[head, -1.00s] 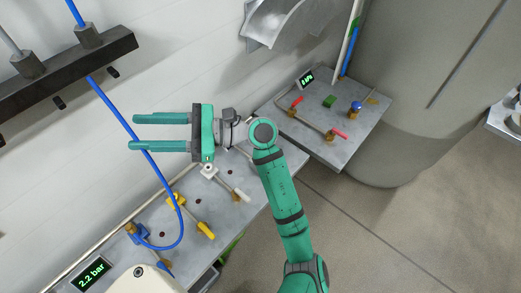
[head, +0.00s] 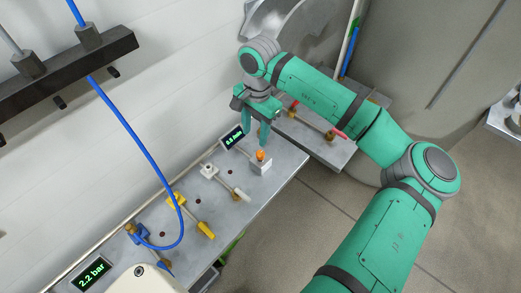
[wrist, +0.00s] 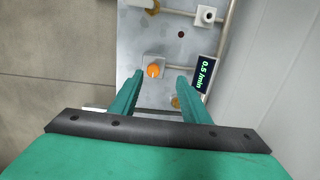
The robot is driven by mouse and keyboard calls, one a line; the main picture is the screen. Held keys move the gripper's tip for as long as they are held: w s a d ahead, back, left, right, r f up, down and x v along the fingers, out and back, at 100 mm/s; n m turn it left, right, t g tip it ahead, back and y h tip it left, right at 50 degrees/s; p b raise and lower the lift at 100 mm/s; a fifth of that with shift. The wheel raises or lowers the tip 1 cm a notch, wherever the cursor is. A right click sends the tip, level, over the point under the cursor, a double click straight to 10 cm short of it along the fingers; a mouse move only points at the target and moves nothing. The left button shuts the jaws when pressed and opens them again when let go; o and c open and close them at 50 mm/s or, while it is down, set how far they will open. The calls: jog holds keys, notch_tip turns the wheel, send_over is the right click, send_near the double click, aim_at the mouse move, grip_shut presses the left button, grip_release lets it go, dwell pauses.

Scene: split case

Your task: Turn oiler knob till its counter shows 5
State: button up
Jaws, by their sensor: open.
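The orange oiler knob (head: 261,155) sits on a small light block (head: 260,167) near the far end of the grey bench. It also shows in the wrist view (wrist: 153,71). Its small black counter (head: 232,137) stands beside it; in the wrist view the counter (wrist: 205,75) seems to read 0.5 /min. My gripper (head: 256,143) points down, open and empty, just above the knob. In the wrist view the knob appears between the two fingertips, nearer the left one. I cannot tell how much height separates them.
Along the bench are a white-handled valve (head: 240,193), a yellow valve (head: 205,229) and a blue hose (head: 150,155). A 2.2 bar display (head: 92,273) is at the near end. A second bench with red handles (head: 340,132) lies behind my arm. A wall runs along the left.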

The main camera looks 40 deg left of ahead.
aim_at(261, 153)
jog(key=f, duration=0.3)
jog(key=w+f, duration=0.1)
jog(key=f, duration=0.3)
jog(key=d+f, duration=0.1)
jog(key=f, duration=0.2)
jog(key=shift+w+f, duration=0.15)
jog(key=shift+f, duration=0.05)
jog(key=c, duration=1.1)
